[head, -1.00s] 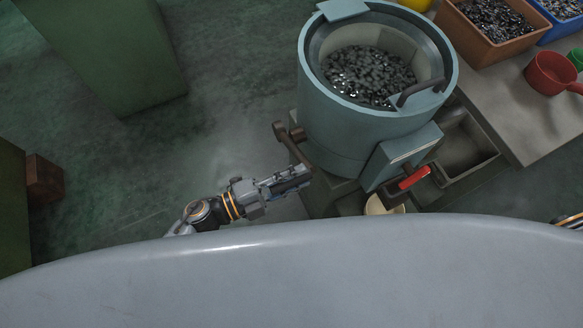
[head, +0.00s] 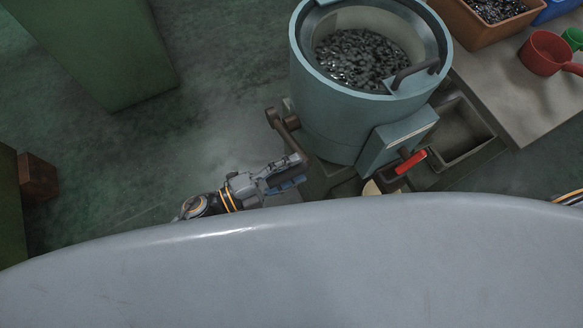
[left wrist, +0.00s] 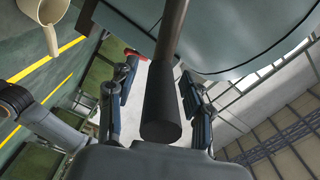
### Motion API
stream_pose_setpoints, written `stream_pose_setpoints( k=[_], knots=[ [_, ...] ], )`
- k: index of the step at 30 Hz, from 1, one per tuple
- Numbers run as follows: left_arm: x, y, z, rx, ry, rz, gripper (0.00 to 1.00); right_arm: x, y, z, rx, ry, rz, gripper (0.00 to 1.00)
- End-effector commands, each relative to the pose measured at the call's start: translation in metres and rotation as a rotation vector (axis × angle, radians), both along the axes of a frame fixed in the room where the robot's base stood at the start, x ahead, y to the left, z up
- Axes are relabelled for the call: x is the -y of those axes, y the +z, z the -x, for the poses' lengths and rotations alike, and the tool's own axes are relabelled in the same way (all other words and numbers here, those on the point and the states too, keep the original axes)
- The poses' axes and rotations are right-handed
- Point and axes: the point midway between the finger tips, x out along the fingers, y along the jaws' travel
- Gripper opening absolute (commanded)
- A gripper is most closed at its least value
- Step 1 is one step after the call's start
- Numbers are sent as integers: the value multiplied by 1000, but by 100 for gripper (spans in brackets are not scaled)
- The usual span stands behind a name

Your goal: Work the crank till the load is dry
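The teal drum (head: 330,120) holds a load of dark, shiny metal pieces (head: 362,60). Its brown crank (head: 287,124) sticks out on the drum's left side, with a dark handle reaching down toward me. My left gripper (head: 298,172) is at the lower end of that handle. In the left wrist view the dark crank handle (left wrist: 161,100) lies between the two spread fingers (left wrist: 158,72), with a visible gap on both sides. The left gripper is open around the handle. Only a piece of my right arm shows at the right edge; its gripper is out of view.
A red lever (head: 411,162) is on the drum's front box, above a partly hidden cream vessel (head: 372,188). A grey trough (head: 465,130) is beside it. The bench (head: 520,100) at right holds an orange-brown bin (head: 470,32) and a red scoop (head: 545,52).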

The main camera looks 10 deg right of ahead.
Motion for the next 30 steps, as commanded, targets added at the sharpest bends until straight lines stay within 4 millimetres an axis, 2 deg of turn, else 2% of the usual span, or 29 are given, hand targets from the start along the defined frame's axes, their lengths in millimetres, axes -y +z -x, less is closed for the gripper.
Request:
stream_pose_setpoints(
  k=[8,11,21,25,30],
  knots=[
    [-6,0,2,1,0,0,50,0,0,1,-2,0,0,45],
    [-20,0,7,-1,-1,-2,50,0,0,1,-1,-1,-1,45],
    [-88,-1,29,-2,0,-3,50,-1,0,0,1,-1,-2,45],
    [-104,0,34,-2,-1,-1,50,-2,0,0,1,-1,-2,45],
    [-114,1,37,1,-1,1,50,-2,0,0,1,-1,-2,45]
  ],
)
